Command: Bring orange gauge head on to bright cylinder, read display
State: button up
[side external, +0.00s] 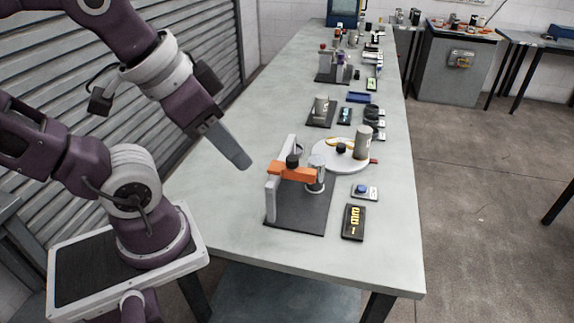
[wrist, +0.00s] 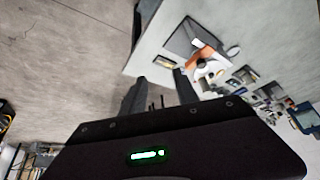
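The orange gauge head (side external: 292,172) is a bar reaching right from a grey upright (side external: 270,200) on a dark base plate, with a black knob on top. The bright cylinder (side external: 316,183) stands at the bar's right end; I cannot tell whether they touch. The black display (side external: 354,222) lies right of the plate with yellow characters, too small to read surely. In the wrist view the orange head (wrist: 201,57) is small and distant. My gripper (side external: 243,165) hangs left of the fixture, above the table, apart from it. In the wrist view its fingers (wrist: 160,80) stand apart with nothing between.
A small box with a blue button (side external: 365,191) lies behind the display. A white round plate (side external: 350,161) carrying a grey cylinder (side external: 363,142) stands behind the fixture. Several other fixtures line the table farther back. The table's left front (side external: 225,205) is clear.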

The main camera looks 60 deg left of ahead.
jog(key=shift+o, duration=1.1)
jog(key=shift+r, duration=0.3)
notch_tip(320, 180, up, 4)
jog(key=m+g+y, duration=0.1)
jog(key=m+y, duration=1.7)
jog(key=m, duration=0.3)
send_over(290, 155)
jog(key=d, duration=0.6)
jog(key=shift+n+g, duration=0.4)
jog(key=shift+g, duration=0.2)
jog(key=f, duration=1.5)
jog(key=a+f, duration=0.1)
jog(key=f, duration=0.6)
jog(key=shift+s+f, duration=0.3)
jog(key=shift+s, duration=0.1)
jog(key=a, duration=0.3)
jog(key=w+a, duration=0.1)
jog(key=a, duration=0.2)
jog(key=shift+w+a+f, duration=0.15)
jog(key=shift+a, duration=0.25)
grip_shut()
